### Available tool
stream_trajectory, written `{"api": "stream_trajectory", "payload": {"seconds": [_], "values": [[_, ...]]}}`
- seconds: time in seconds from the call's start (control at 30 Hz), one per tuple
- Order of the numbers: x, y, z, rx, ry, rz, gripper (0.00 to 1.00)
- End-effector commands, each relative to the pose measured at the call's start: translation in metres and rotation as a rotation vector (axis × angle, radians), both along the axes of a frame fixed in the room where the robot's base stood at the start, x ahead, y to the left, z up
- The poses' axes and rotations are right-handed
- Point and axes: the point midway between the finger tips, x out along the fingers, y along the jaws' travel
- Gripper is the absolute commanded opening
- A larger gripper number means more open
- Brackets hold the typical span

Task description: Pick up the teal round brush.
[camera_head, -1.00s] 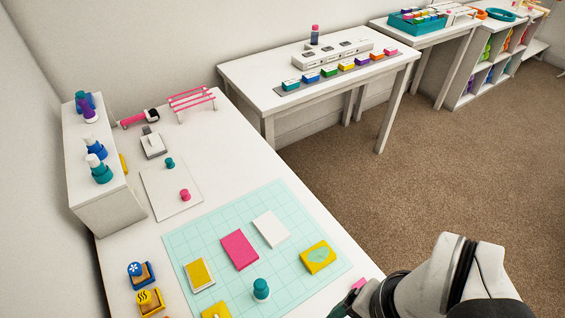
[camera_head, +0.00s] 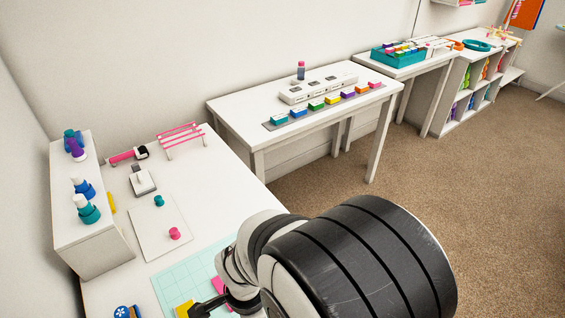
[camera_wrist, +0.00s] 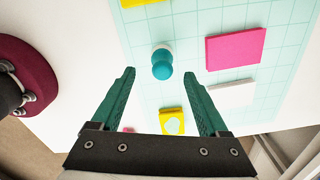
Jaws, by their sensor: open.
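A teal round brush (camera_wrist: 162,62) with a rounded knob stands on the pale teal grid mat (camera_wrist: 185,30) in the wrist view. My gripper (camera_wrist: 160,74) is open, with its two green fingers on either side of the brush in that picture. Nothing is between the fingers that I can see as touched, and the height gap is hard to judge. In the head view my arm covers the brush and much of the mat (camera_head: 172,277).
A pink pad (camera_wrist: 236,47), a white pad (camera_wrist: 231,94) and a yellow pad (camera_wrist: 172,121) lie on the mat near the brush. A small teal knobbed piece (camera_head: 159,201) and a pink one (camera_head: 174,233) stand on a white sheet. A white shelf box (camera_head: 95,252) stands at left.

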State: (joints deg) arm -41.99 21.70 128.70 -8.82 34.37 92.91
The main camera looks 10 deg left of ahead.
Motion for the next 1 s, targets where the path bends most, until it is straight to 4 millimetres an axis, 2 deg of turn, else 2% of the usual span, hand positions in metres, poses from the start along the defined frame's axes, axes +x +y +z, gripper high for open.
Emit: {"api": "stream_trajectory", "payload": {"seconds": [0.2, 0.3, 0.53, 0.57, 0.9, 0.97, 1.0], "values": [[0.002, 0.001, -0.040, -0.003, 0.003, 0.000, 0.78], [0.002, 0.002, -0.053, -0.001, 0.001, -0.001, 0.78], [0.002, 0.002, -0.056, 0.001, 0.000, -0.001, 0.78], [0.002, 0.002, -0.056, 0.001, 0.000, -0.001, 0.74], [0.002, 0.002, -0.055, 0.001, 0.000, -0.001, 0.13], [0.002, 0.002, -0.055, 0.001, 0.000, -0.001, 0.02], [0.002, 0.002, -0.055, 0.001, 0.000, -0.001, 0.00]]}}
